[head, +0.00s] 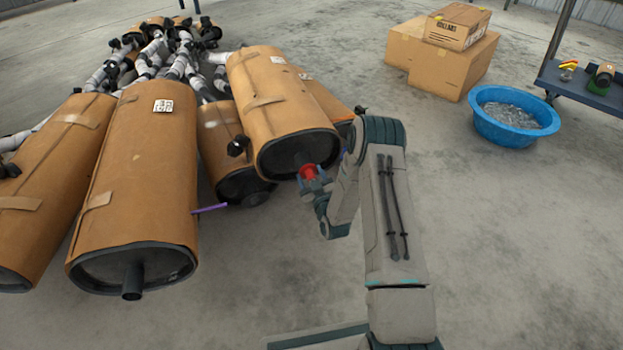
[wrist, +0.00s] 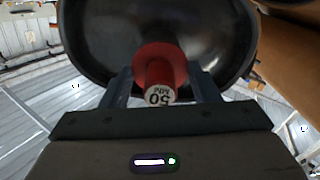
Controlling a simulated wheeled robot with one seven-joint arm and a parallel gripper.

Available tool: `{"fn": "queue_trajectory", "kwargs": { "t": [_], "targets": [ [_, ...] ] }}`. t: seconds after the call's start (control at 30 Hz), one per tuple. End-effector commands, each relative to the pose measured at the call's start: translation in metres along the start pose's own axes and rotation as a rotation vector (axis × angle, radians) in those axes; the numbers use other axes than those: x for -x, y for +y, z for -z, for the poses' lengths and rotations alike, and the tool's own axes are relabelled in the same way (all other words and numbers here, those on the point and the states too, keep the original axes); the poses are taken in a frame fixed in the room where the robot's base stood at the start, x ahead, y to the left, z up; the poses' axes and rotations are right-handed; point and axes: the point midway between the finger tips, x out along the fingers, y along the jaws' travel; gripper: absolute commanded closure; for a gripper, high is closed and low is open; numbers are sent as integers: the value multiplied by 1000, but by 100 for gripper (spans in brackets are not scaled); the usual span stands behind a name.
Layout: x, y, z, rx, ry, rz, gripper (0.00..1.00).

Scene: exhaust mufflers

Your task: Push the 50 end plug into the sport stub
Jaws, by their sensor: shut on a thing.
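A red end plug (wrist: 163,77) with a white end face marked "50" sits between the fingers of my gripper (wrist: 160,92) in the wrist view. In the head view the red plug (head: 307,172) is at the front end of a brown-wrapped muffler (head: 275,100). The gripper (head: 312,180) is shut on the plug. The dark round end face (wrist: 110,40) of the muffler lies right behind the plug. The plug's wide flange hides the stub, so I cannot tell how far the plug is in.
Other brown-wrapped mufflers stand to the left, one with a bare stub (head: 132,282). A purple stick (head: 210,209) pokes out between mufflers. A blue tub (head: 513,118), cardboard boxes (head: 440,52) and a dark bench (head: 580,87) are at the right. The floor in front is clear.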

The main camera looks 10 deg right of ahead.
Motion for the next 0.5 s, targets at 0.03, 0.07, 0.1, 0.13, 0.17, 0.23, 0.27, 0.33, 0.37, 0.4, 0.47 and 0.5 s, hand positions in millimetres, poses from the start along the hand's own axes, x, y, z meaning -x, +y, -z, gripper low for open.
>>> {"fn": "queue_trajectory", "kwargs": {
  "t": [0.03,0.07,0.1,0.13,0.17,0.23,0.27,0.33,0.37,0.4,0.47,0.5],
  "targets": [
    [0,0,0,0,0,0,36],
    [0,0,0,0,0,0,28],
    [0,0,0,0,0,0,19],
    [0,0,0,0,0,0,19],
    [0,0,0,0,0,0,19],
    [0,0,0,0,0,0,19],
    [0,0,0,0,0,0,19],
    [0,0,0,0,-1,0,19],
    [0,0,0,0,-1,0,19],
    [1,0,0,0,-1,0,19],
    [5,0,0,0,-2,0,19],
    [9,0,0,-1,-4,1,19]
  ]
}}
